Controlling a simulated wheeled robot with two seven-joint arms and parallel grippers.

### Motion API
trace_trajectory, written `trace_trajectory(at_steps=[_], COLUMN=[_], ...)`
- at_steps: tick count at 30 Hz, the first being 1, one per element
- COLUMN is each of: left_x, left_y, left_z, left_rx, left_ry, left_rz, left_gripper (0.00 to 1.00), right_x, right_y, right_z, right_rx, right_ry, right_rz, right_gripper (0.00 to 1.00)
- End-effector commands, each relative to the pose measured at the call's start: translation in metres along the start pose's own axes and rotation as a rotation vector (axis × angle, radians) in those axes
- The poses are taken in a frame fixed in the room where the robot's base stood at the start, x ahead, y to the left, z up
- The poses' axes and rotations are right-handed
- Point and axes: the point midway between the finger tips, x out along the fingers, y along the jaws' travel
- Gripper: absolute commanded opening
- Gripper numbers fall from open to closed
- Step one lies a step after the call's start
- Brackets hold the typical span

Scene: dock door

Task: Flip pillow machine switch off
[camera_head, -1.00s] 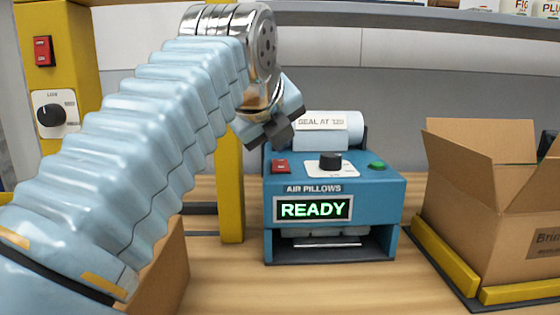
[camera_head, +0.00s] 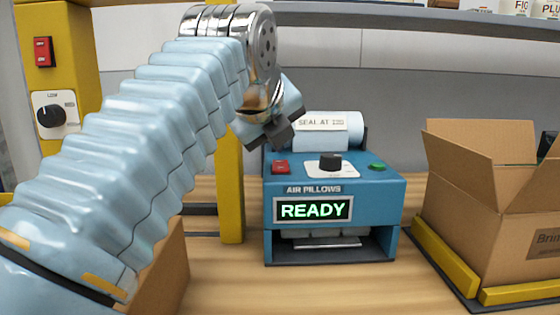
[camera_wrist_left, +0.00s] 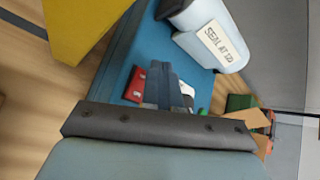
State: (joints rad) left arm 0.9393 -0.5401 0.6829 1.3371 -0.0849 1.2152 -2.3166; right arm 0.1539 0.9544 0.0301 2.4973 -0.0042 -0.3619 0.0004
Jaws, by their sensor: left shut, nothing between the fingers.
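The blue air pillow machine (camera_head: 333,190) stands on the wooden bench, its display (camera_head: 313,209) lit green with READY. Its red switch (camera_head: 281,167) is at the left of the top panel; which way it is tipped is too small to tell. My left gripper (camera_head: 281,133) is shut and empty, above and behind the switch in the head view. In the left wrist view the shut fingers (camera_wrist_left: 164,88) appear right beside the red switch (camera_wrist_left: 136,84); I cannot tell whether they touch it. My right gripper is not in view.
A black dial (camera_head: 331,161) and a green button (camera_head: 376,167) share the panel. A white roll (camera_head: 328,142) sits behind. A yellow post (camera_head: 230,195) stands left of the machine. An open cardboard box (camera_head: 480,215) is at right. Another red switch (camera_head: 43,51) is on a yellow column.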

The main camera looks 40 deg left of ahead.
Motion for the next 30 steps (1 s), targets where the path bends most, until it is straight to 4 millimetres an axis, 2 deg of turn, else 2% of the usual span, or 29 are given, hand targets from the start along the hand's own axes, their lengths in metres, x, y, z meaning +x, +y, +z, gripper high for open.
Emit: trace_trajectory(at_steps=[30], left_x=[0.0058], left_y=[0.0044], left_z=[-0.0041], left_rx=[0.0], left_ry=[0.0], left_rz=[0.0], left_gripper=[0.0], right_x=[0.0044], right_y=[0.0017], right_z=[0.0], right_rx=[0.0], right_ry=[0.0], right_rz=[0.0], right_gripper=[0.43])
